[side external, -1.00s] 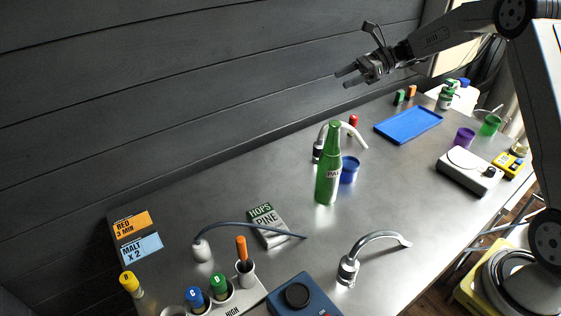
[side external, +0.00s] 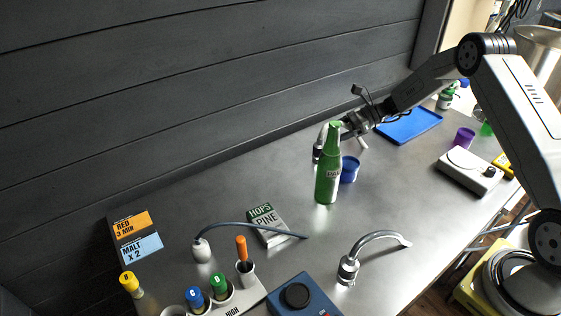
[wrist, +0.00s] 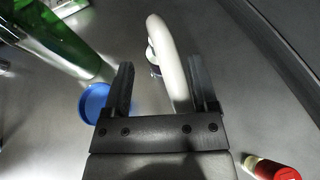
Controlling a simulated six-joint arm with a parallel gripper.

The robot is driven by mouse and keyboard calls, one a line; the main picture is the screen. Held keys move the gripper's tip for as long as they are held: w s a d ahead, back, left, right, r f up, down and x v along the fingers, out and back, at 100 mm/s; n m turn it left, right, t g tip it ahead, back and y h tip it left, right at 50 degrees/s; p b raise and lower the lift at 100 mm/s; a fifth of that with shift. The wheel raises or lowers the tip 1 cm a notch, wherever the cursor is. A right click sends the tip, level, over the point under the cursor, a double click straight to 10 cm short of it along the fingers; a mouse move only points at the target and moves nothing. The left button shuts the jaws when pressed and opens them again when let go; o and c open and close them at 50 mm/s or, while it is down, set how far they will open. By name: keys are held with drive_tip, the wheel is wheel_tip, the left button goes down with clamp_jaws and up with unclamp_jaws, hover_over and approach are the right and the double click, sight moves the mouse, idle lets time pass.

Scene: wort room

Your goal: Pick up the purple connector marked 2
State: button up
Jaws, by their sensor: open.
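My gripper (side external: 350,126) is low over the table behind the green bottle, partly hidden by it. In the wrist view its two fingers (wrist: 160,66) are apart, with a white curved tube (wrist: 172,52) showing between them. The tube's base (wrist: 153,64) has a dark, bluish band; I cannot tell whether the fingers touch the tube. No purple connector marked 2 can be made out; no such number is readable. The only clearly purple thing is a cup (side external: 464,137) at the right of the side view.
The green bottle (side external: 328,172) and blue cup (side external: 349,170) stand close to my gripper. A red-capped item (wrist: 270,168) lies at the wrist view's lower right. A blue tray (side external: 412,127) is behind. A chrome tap (side external: 348,270) stands in front. The middle table is mostly clear.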

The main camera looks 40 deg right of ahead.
sight(323, 137)
drive_tip(key=shift+x, duration=1.1)
drive_tip(key=shift+a, duration=0.15)
drive_tip(key=shift+r+x, duration=0.2)
drive_tip(key=shift+x, duration=2.3)
drive_tip(key=shift+a, duration=0.1)
clamp_jaws()
